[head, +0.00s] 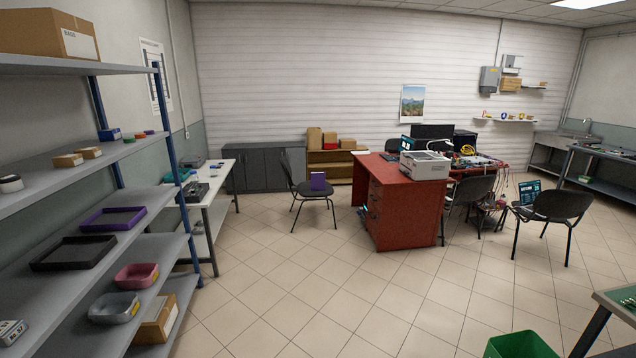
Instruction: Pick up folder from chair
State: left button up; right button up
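A purple folder (318,181) stands upright on the seat of a black chair (297,186) in the middle distance, left of the red desk. The chair has thin dark legs, and its backrest is on the left side. Neither of my grippers shows in the head view, so nothing is seen near the folder.
A red desk (400,205) with a printer stands right of the chair. Grey shelving (150,235) with trays fills the left side, and a white table (219,205) stands beyond it. A green bin (520,345) is at the lower right. The tiled floor before the chair is clear.

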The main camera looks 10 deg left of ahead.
aim_at(317, 178)
jog(key=u, duration=0.45)
jog(key=i+u, duration=0.1)
jog(key=u, duration=0.85)
jog(key=i+l+u, duration=0.1)
jog(key=u, duration=0.4)
jog(key=l+u, duration=0.1)
jog(key=u, duration=0.35)
jog(key=i+l+u, duration=0.1)
jog(key=u, duration=0.4)
jog(key=l+u, duration=0.45)
jog(key=u, duration=0.15)
jog(key=i+l+u, duration=0.2)
jog(key=l, duration=2.05)
jog(key=k+l, duration=0.1)
jog(key=l, duration=1.1)
